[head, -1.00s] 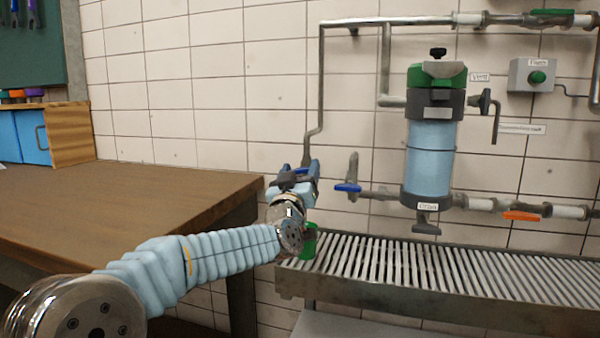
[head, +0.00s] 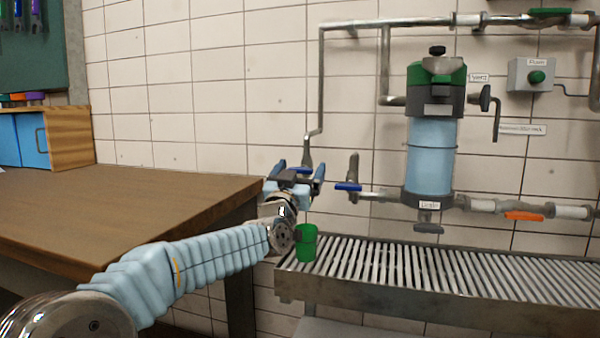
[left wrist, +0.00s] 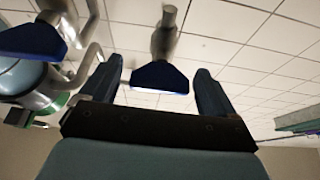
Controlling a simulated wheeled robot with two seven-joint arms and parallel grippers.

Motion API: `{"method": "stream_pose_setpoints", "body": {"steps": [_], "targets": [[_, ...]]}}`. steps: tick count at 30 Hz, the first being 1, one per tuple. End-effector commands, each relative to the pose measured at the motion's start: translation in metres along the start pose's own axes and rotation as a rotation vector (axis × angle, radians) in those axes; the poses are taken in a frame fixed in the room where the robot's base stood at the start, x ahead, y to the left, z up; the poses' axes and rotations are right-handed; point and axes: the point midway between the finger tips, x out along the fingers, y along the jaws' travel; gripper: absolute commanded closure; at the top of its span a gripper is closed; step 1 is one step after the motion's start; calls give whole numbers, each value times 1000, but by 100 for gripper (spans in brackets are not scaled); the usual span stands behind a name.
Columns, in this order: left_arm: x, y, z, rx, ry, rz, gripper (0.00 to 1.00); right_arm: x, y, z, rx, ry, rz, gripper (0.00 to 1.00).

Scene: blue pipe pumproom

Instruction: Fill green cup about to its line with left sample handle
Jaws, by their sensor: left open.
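The green cup (head: 306,243) stands upright at the left end of the slatted drain rack, just right of my left wrist. A fill line and its contents cannot be made out. The left sample handle (head: 302,171) is a small blue lever on the leftmost pipe outlet, partly hidden by my gripper. My left gripper (head: 298,174) is open around or just in front of it. In the left wrist view the blue handle (left wrist: 160,78) shows between the two spread fingers; contact cannot be told. My right gripper is not in view.
A second blue handle (head: 347,187) is close to the right. The slatted rack (head: 450,270) is clear right of the cup. The blue filter vessel (head: 431,155), an orange handle (head: 521,216) and pipes are on the wall. A wooden table (head: 120,205) lies left.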

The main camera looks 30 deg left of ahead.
Motion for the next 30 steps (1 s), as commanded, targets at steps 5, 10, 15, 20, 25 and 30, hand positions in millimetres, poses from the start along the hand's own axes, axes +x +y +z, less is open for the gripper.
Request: {"method": "stream_pose_setpoints", "body": {"steps": [5, 10, 15, 20, 25, 30], "targets": [[-6, 0, 0, -1, 1, -1, 11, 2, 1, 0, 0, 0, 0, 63], [-37, -1, 1, -2, 2, -1, 11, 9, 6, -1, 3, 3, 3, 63], [-80, -1, 2, -1, 2, -1, 11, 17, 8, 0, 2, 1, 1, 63], [-114, 0, 1, -1, 1, 0, 11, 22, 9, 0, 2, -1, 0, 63], [-134, 0, 1, 1, 0, -1, 11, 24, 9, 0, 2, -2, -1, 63], [-139, 0, 0, 1, 0, 0, 11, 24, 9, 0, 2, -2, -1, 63]]}}
